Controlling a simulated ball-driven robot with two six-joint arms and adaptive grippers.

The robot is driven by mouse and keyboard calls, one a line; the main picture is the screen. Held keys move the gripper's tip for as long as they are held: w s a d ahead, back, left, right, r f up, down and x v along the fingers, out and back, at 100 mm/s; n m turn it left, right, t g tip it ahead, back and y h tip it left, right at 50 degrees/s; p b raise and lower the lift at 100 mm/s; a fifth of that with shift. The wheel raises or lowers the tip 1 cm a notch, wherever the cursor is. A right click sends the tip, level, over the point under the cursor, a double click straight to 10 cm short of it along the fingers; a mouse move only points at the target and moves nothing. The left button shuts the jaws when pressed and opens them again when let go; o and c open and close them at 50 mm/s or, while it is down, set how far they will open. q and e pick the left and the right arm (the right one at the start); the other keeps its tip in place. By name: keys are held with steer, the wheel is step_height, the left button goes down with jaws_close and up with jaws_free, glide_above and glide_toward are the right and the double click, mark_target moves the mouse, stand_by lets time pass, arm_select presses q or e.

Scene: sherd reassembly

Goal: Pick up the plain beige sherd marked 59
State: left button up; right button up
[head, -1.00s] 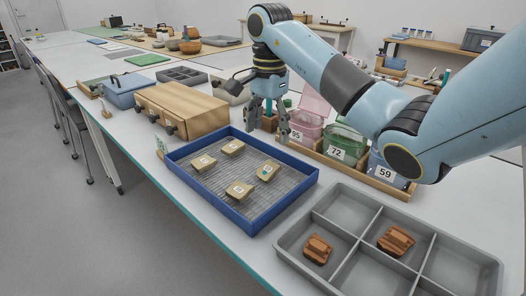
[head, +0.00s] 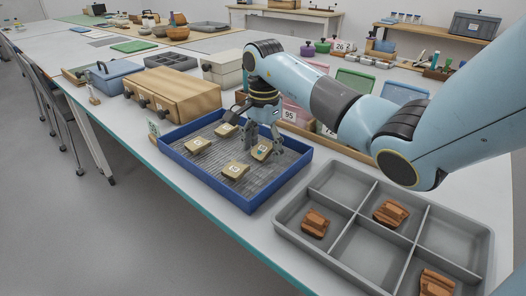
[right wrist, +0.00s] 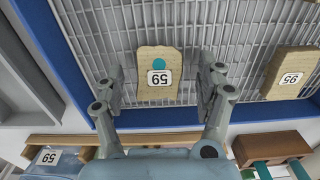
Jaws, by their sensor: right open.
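The beige sherd marked 59 (right wrist: 158,72) has a teal dot above its label and lies on the ribbed floor of the blue tray (right wrist: 52,45). In the head view the sherd (head: 261,152) is at the tray's right side. My right gripper (head: 263,143) is open and low over it. In the right wrist view its fingers (right wrist: 161,82) stand on either side of the sherd, with a gap visible on both sides. My left gripper is not in view.
Other labelled beige sherds share the tray, one marked 95 (right wrist: 291,72). A grey compartment tray (head: 330,185) holds reddish-brown sherds at the front right. Labelled bins, including one marked 95 (head: 289,115), stand behind the blue tray. A wooden box (head: 172,92) is at left.

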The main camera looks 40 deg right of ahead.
steer(key=shift+c, duration=1.4)
steer(key=c, duration=1)
steer(key=shift+r, duration=0.15)
